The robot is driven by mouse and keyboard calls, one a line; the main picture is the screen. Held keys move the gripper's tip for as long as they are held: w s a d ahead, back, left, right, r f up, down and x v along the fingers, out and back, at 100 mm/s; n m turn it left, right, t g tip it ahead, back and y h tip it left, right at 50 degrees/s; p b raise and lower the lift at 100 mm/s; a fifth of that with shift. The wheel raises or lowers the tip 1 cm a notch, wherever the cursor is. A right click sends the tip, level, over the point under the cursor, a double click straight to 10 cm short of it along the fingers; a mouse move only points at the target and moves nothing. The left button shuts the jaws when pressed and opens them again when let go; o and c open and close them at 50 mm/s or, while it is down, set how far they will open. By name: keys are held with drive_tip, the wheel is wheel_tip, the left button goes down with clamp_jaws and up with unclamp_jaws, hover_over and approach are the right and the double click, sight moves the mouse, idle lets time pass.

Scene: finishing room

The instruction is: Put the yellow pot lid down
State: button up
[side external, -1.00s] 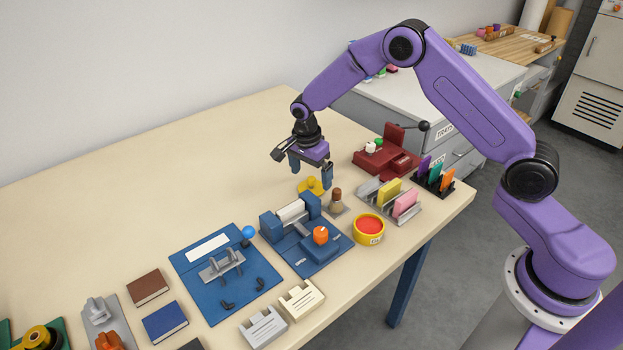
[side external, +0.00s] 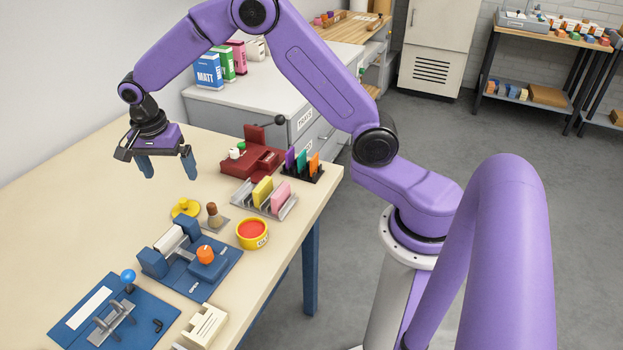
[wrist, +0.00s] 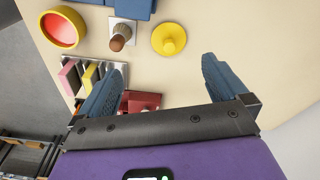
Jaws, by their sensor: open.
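The yellow pot lid (side external: 185,207) lies flat on the table, knob up, behind the blue roller device. It also shows in the wrist view (wrist: 169,39), beyond my fingertips and apart from them. My gripper (side external: 168,172) is open and empty. It hangs above the table, higher than the lid and toward the back wall from it. In the wrist view my gripper (wrist: 160,68) has its two blue fingers spread wide with nothing between them.
A wooden-handled stamp or brush (side external: 214,214) stands close to the lid. A yellow pot with red contents (side external: 252,233), a rack of coloured cards (side external: 265,197) and a red device (side external: 253,158) stand nearby. The table's left part is clear.

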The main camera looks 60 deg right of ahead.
drive_tip(key=s+a+r+n, duration=0.35)
drive_tip(key=s+n, duration=0.35)
drive_tip(key=s, duration=0.3)
drive_tip(key=s+d+r+n, duration=0.1)
drive_tip(key=s+d+n, duration=0.2)
drive_tip(key=s+n, duration=0.6)
drive_tip(key=s+d+r+n+y, duration=0.1)
drive_tip(key=s+d+n, duration=0.2)
drive_tip(key=s+n, duration=0.7)
drive_tip(key=s, duration=0.8)
drive_tip(key=shift+d+r+y, duration=0.2)
drive_tip(key=shift+d+y, duration=0.1)
